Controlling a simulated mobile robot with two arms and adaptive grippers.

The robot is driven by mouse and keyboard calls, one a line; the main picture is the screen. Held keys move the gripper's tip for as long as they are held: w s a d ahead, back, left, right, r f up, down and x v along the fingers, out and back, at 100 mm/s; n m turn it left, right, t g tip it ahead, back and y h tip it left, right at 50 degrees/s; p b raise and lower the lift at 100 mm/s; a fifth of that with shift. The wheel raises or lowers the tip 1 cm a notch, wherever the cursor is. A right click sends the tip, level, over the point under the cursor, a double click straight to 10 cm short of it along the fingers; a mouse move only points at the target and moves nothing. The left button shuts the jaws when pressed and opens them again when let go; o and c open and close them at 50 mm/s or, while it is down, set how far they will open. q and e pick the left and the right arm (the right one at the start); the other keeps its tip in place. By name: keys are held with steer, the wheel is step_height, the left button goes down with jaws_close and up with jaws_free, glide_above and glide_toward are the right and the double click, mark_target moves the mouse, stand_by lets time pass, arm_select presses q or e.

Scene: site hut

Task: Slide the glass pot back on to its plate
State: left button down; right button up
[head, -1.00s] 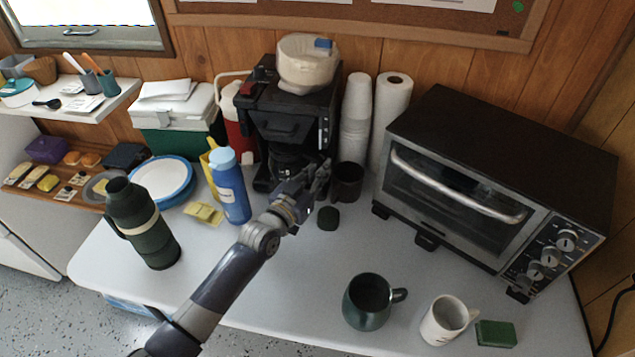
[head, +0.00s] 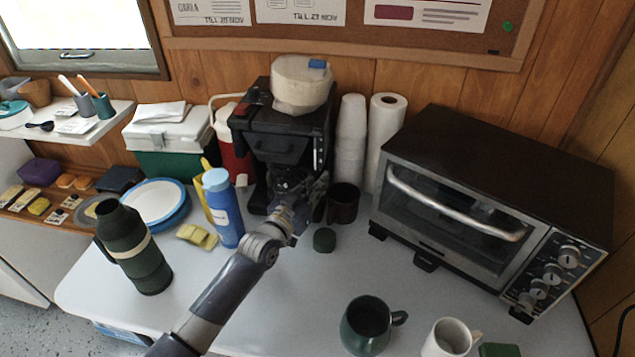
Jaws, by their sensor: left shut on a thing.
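The black coffee maker (head: 283,135) stands against the wall at the back middle of the table, with a pale filter stack on top. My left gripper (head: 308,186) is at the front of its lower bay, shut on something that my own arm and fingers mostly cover. A dark part that looks like the glass pot (head: 290,176) shows just behind the gripper, inside the bay. The plate under the pot is hidden, so I cannot tell how the pot sits on it. My right gripper is not in view.
A dark cup (head: 343,203) stands just right of the gripper, and a small dark round lid (head: 324,240) lies in front. A blue bottle (head: 224,210) is close on the left. The toaster oven (head: 480,200) fills the right side.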

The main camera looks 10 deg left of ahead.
arm_select(q)
steer(key=shift+f, duration=0.15)
stand_by(0.4)
steer(key=c, duration=1.6)
jaws_free()
steer(key=shift+c, duration=0.2)
steer(key=shift+f, duration=0.1)
steer(key=v, duration=1.2)
